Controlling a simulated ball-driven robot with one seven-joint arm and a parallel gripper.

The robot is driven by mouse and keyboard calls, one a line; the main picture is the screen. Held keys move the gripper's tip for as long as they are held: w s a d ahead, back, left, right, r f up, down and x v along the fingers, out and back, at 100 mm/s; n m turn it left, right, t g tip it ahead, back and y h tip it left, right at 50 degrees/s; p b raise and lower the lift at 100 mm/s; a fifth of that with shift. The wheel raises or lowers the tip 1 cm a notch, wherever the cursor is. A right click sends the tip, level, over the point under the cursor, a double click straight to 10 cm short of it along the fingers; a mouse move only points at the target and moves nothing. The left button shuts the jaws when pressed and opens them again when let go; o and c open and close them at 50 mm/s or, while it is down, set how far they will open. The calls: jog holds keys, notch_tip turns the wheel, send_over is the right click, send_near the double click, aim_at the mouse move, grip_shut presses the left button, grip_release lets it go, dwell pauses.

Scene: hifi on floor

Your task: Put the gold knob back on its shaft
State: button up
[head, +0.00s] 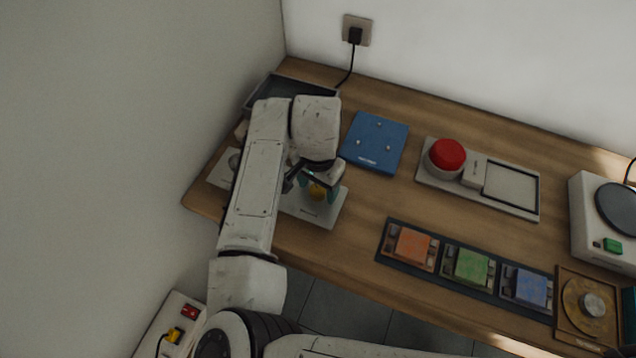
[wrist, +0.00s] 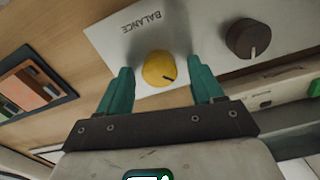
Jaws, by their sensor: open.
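The gold knob (wrist: 159,69) has a dark pointer line and sits at the white panel (wrist: 110,36) lettered BALANCE. My gripper (wrist: 161,72) is open, with one teal finger on each side of the knob and a visible gap to both. In the head view the knob (head: 317,192) shows as a yellow spot between the fingers, above the panel's (head: 325,213) near part. The shaft is not visible; I cannot tell whether the knob is seated on it. My arm hides much of the panel in the head view.
A dark knob (wrist: 247,40) stands on a grey panel right of the gold knob. A blue board (head: 376,142) with small pegs, a red button (head: 447,155) and a rack of coloured blocks (head: 468,268) lie to the right. A dark tray (head: 276,88) is behind.

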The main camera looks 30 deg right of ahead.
aim_at(318, 189)
jog(key=shift+r, duration=0.1)
jog(key=shift+r+p, duration=0.3)
jog(key=shift+r, duration=0.05)
notch_tip(318, 189, up, 12)
jog(key=b, duration=0.2)
jog(key=shift+r, duration=0.15)
dwell(0.3)
